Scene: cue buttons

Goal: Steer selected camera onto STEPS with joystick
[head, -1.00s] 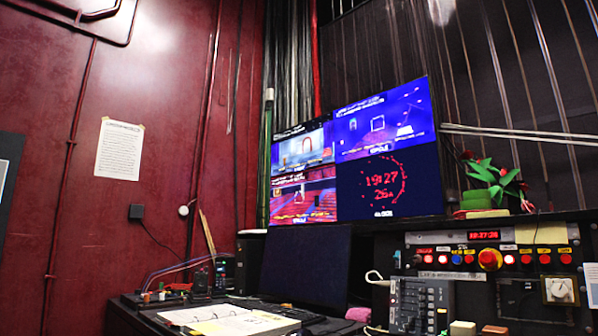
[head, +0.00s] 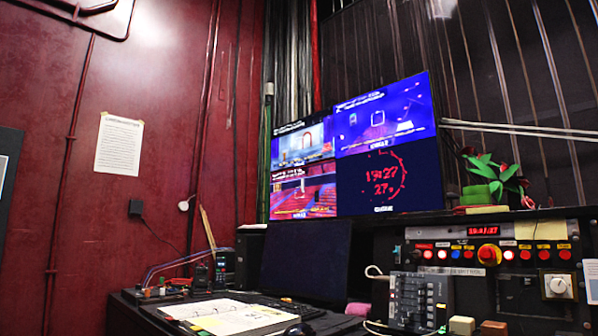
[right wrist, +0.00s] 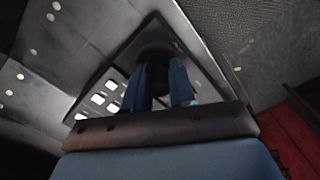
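The monitor wall (head: 388,146) hangs at the back in the head view, with three camera pictures and a red clock reading 19:27. The lower left picture (head: 303,190) shows red seating; the upper right picture (head: 385,115) is blue with a pale frame. Labels are too small to read. In the right wrist view, the two blue fingers of my right gripper (right wrist: 158,82) stand either side of a dark upright stick with a round dark top, seemingly the joystick (right wrist: 154,52); they appear closed on it. The joystick cannot be made out in the head view. My left gripper is not in view.
A fader box (head: 417,300), an open binder (head: 232,316) and a dark screen (head: 305,260) are on the desk. White lit buttons (right wrist: 104,98) lie beside the joystick.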

